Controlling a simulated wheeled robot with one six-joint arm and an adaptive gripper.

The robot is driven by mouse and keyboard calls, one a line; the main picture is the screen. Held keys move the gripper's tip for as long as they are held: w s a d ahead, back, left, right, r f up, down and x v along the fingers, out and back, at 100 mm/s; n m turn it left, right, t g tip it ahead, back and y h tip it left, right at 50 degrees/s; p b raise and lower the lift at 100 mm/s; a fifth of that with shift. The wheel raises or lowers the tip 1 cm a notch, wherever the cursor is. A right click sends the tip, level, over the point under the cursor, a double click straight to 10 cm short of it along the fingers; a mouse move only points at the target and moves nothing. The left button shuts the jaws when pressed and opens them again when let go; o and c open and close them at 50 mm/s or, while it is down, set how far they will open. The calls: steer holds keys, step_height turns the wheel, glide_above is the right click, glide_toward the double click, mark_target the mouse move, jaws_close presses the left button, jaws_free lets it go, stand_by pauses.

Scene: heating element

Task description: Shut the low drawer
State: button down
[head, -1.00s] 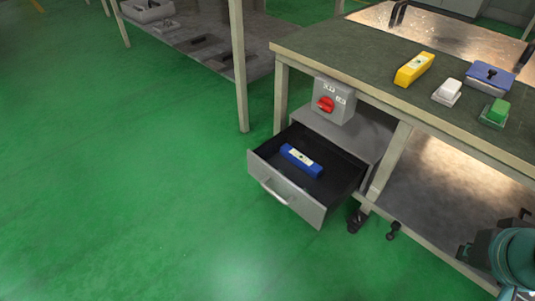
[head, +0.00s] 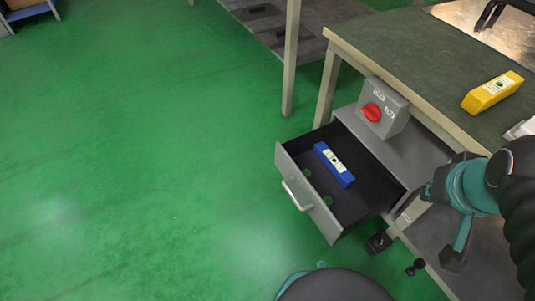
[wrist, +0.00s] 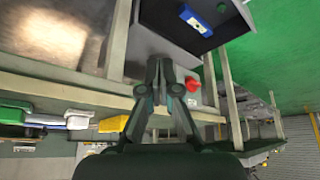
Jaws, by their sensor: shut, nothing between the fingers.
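The low drawer (head: 318,205) under the workbench is pulled open, with a grey front and a pale bar handle (head: 296,195). A blue bar-shaped object (head: 334,164) with a light label lies inside it. In the wrist view, which looks upside down, the dark drawer (wrist: 165,18) and the blue object (wrist: 194,19) are at the top. My gripper (wrist: 165,62) is shut and empty, apart from the drawer. In the head view my arm is at the right, beside the bench, and the fingertips are not clearly visible.
A yellow bar (head: 492,92) lies on the bench top (head: 410,60). A bench leg (head: 291,60) stands behind. The green floor (head: 150,170) left of the drawer is clear.

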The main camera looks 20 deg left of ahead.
steer(key=w+a+f+n+g+h+b, duration=0.1)
steer(key=w+a+f+n, duration=0.3)
steer(key=w+a+n, duration=0.4)
steer(key=w+a+f+n+g, duration=0.25)
steer(key=w+a+n, duration=0.25)
steer(key=a+n, duration=0.3)
steer(key=a+f+n+t+h+b, duration=0.1)
steer(key=a+f+n, duration=0.55)
steer(key=a, duration=0.35)
steer(key=a+f+n+h, duration=0.1)
steer(key=a+f+n, duration=0.4)
steer(key=a+f, duration=0.4)
steer(key=b, duration=0.3)
glide_above(289, 168)
steer(key=s+a, duration=0.1)
steer(key=s, duration=0.1)
steer(key=shift+w+a+f, duration=0.1)
steer(key=shift+a+f, duration=0.05)
steer(key=shift+f, duration=3.95)
